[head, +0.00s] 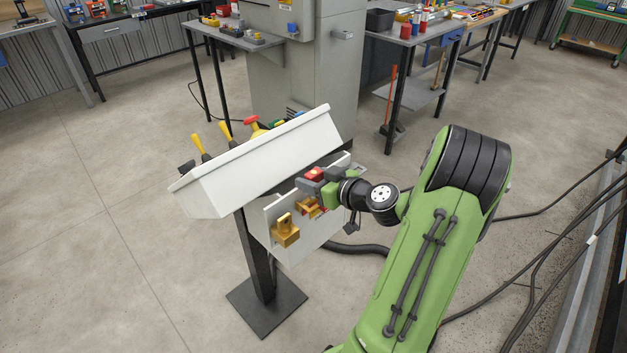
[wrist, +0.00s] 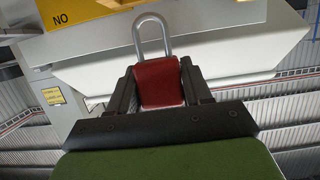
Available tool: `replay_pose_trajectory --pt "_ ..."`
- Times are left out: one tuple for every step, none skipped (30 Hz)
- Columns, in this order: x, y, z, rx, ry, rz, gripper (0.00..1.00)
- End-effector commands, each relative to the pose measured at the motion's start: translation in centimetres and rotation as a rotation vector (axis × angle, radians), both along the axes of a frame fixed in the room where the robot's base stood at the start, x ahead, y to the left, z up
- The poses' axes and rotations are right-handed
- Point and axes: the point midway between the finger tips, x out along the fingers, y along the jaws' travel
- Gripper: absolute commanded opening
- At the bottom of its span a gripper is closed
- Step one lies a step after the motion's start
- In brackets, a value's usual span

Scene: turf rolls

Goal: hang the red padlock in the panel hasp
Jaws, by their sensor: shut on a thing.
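The red padlock (head: 316,173) is between the fingers of my gripper (head: 318,182), in front of the panel. In the wrist view, my gripper (wrist: 160,88) is shut on the padlock's red body (wrist: 160,82). Its grey shackle (wrist: 151,32) points away from the gripper, toward the top of the picture. I cannot tell which fitting is the hasp. The shackle appears free in the wrist view.
The white console (head: 262,160) stands on a dark post with a square base (head: 266,306). It has yellow levers and a red knob (head: 251,121) on top. A yellow part marked "NO" (wrist: 85,14) is near the shackle in the wrist view. Cables lie on the floor at right.

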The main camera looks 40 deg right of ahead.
Motion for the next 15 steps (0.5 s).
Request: replay_pose_trajectory --pt "0.01 0.01 0.08 0.000 -0.001 0.000 0.16" --pt "0.02 0.01 0.09 0.000 -0.001 0.000 0.16" --pt "0.01 0.01 0.08 0.000 -0.001 0.000 0.16" --pt "0.01 0.01 0.07 -0.001 -0.001 0.000 0.16" --pt "0.01 0.01 0.04 -0.001 -0.001 0.000 0.16" --pt "0.01 0.01 -0.03 -0.001 -0.001 0.000 0.16" --pt "0.02 0.01 -0.08 -0.001 -0.001 0.000 0.16" --pt "0.02 0.01 -0.15 -0.001 -0.001 0.000 0.16" --pt "0.01 0.01 -0.26 -0.001 -0.001 0.000 0.16" --pt "0.01 0.01 -0.34 -0.001 -0.001 0.000 0.16" --pt "0.01 0.01 -0.41 -0.001 -0.001 0.000 0.16" --pt "0.01 0.01 -0.50 -0.001 -0.001 0.000 0.16" --pt "0.01 0.01 -0.57 -0.001 -0.001 0.000 0.16" --pt "0.01 0.01 -0.63 -0.001 -0.001 0.000 0.16" --pt "0.01 0.01 -0.71 -0.001 -0.001 0.000 0.16"
